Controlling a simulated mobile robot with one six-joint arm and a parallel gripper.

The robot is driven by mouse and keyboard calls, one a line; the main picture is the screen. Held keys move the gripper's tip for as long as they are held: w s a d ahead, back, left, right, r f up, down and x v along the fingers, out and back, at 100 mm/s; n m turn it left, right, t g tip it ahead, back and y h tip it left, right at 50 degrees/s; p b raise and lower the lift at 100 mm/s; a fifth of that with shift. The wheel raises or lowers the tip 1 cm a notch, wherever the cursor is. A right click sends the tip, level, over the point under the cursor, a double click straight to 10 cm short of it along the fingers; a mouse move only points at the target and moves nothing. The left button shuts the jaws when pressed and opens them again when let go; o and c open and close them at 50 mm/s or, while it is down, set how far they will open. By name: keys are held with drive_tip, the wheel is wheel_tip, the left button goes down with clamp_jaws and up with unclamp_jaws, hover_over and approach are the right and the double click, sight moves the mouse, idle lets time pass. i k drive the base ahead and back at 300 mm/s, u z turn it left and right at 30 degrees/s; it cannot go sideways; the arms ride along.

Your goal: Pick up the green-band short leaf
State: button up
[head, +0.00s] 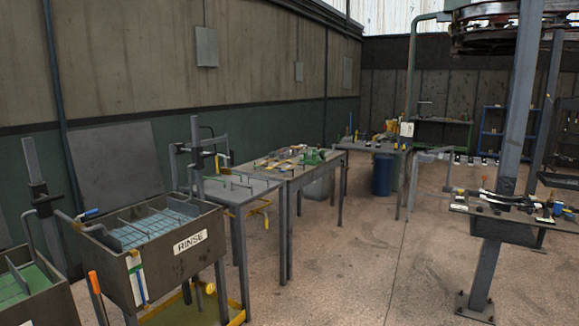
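I cannot make out a green-band short leaf for certain in the head view. Dark, narrow strips that may be leaves (497,197) lie on a stand around a grey post at the right, with small coloured bits too tiny to tell apart. The workbench (284,176) in the middle holds a green object (314,157) and several small parts that I cannot identify. My gripper is not in view.
A rinse tank (150,262) stands at the front left, with another tank (30,290) at the left edge. A grey table (238,187) adjoins the workbench. A blue barrel (382,175) stands farther back. The floor (350,265) between benches and post (489,265) is clear.

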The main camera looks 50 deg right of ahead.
sight(259, 164)
drive_tip(key=u, duration=0.7)
drive_tip(key=k, duration=0.1)
drive_tip(key=z, duration=2.35)
drive_tip(key=k, duration=0.9)
drive_tip(key=u, duration=0.15)
drive_tip(key=i, duration=0.75)
drive_tip(key=z, duration=0.05)
